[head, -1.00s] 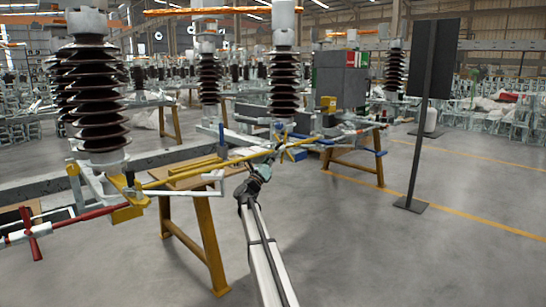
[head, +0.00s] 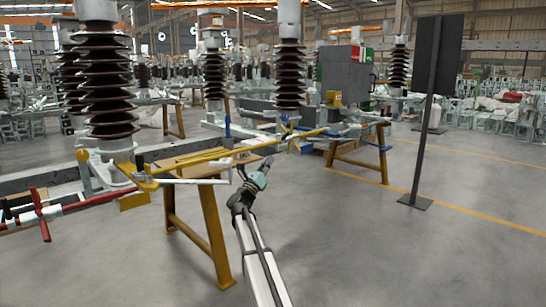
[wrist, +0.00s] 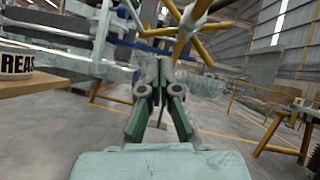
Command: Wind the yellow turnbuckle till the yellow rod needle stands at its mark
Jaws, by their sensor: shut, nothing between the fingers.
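The yellow turnbuckle (head: 290,134) sits on the yellow rod (head: 220,153), which runs from the left insulator stand toward the middle one. In the wrist view its yellow spokes and hub (wrist: 187,22) fill the top, just beyond my fingers. My gripper (head: 268,162) is below and a little left of the turnbuckle, apart from it in the head view. In the wrist view my gripper (wrist: 160,62) has its fingers together with nothing between them. The rod needle and its mark are too small to make out.
A wooden trestle table (head: 208,225) stands under the rod. A tin with lettering (wrist: 15,62) sits on a wooden top in the wrist view. A red rod with a red cross handle (head: 40,211) is at left, a black panel on a stand (head: 433,75) at right.

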